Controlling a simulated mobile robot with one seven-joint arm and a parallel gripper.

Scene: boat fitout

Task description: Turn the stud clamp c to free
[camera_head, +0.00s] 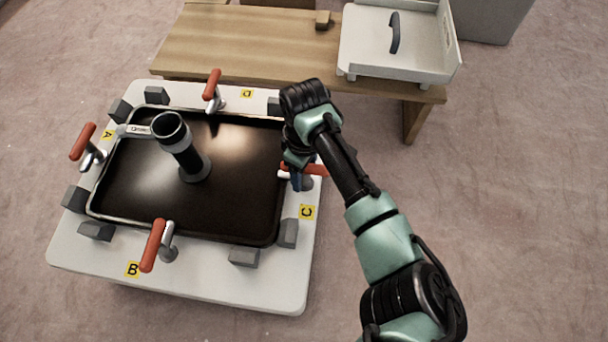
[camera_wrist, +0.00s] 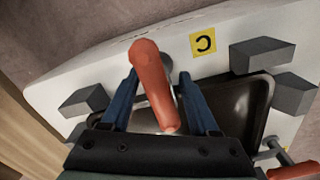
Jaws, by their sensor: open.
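Stud clamp C has a red handle (camera_head: 318,169) at the right edge of the white fixture, by the yellow C label (camera_head: 306,212). In the wrist view the red handle (camera_wrist: 150,80) lies between the two blue fingers of my gripper (camera_wrist: 158,82). The fingers stand apart on either side of it, with gaps showing. My gripper (camera_head: 296,178) comes down over the clamp in the head view and hides part of its base. The dark tray (camera_head: 240,190) sits in the fixture, with the clamp at its right side.
Clamps A (camera_head: 83,142), B (camera_head: 152,246) and D (camera_head: 212,86) stand around the tray. A black cylinder (camera_head: 180,145) stands in the tray. Grey blocks (camera_head: 244,257) line its edge. A wooden bench (camera_head: 250,45) with a white box (camera_head: 385,65) is behind.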

